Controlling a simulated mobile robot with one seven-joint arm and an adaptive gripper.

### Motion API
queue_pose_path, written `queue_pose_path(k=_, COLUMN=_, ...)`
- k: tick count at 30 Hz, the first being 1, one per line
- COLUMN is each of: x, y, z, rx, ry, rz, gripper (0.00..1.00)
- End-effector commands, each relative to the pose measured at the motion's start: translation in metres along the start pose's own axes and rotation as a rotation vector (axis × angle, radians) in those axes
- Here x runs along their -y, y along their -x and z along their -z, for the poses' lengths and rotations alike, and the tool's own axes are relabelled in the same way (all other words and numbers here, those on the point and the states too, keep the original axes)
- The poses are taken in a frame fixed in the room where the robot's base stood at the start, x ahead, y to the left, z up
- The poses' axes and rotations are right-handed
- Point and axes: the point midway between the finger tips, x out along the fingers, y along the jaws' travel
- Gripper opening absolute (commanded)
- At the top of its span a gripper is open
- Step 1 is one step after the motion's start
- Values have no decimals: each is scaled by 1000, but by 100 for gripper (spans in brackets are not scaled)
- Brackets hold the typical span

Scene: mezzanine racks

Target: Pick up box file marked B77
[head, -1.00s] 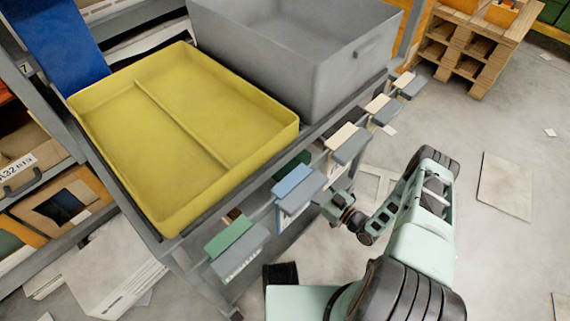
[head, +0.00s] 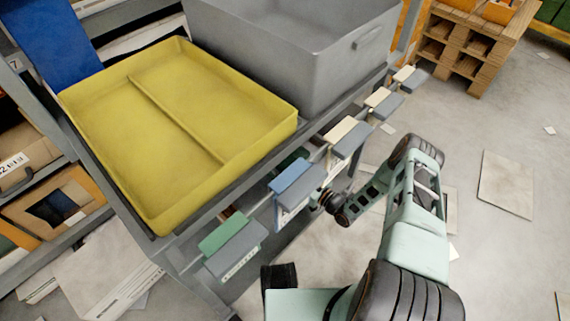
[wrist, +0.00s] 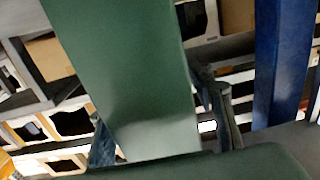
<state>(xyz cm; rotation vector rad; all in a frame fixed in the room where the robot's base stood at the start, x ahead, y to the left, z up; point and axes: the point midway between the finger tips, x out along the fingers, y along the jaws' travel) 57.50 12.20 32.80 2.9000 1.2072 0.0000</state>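No marking B77 can be read in either view. Several box files stand in a row along the shelf's front edge in the head view: a green and grey one (head: 236,243), a blue and grey one (head: 296,188), and cream and grey ones (head: 350,134) farther back. My gripper's fingers are hidden behind the blue and grey file in the head view; only my wrist shows beside it. In the wrist view a large dark green panel (wrist: 130,75) fills the space between the fingers of my gripper (wrist: 160,120). Whether the fingers press on it is unclear.
A yellow divided tray (head: 180,205) and a grey bin (head: 300,75) sit on the shelf above the files. A wooden pallet stack (head: 465,45) stands at the back right. Flat sheets (head: 507,184) lie on the floor; the floor at right is mostly clear.

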Motion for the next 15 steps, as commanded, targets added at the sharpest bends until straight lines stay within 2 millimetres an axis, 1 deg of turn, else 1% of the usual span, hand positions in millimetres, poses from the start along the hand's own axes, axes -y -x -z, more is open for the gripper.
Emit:
queue_pose_path(k=1, x=0, y=0, z=0, rx=0, ry=0, rz=0, gripper=41)
queue_pose_path(k=9, x=0, y=0, z=0, rx=0, ry=0, rz=0, gripper=11)
queue_pose_path(k=12, x=0, y=0, z=1, rx=-2, ry=0, rz=0, gripper=2)
queue_pose_path(k=15, x=0, y=0, z=1, rx=-2, ry=0, rz=0, gripper=2)
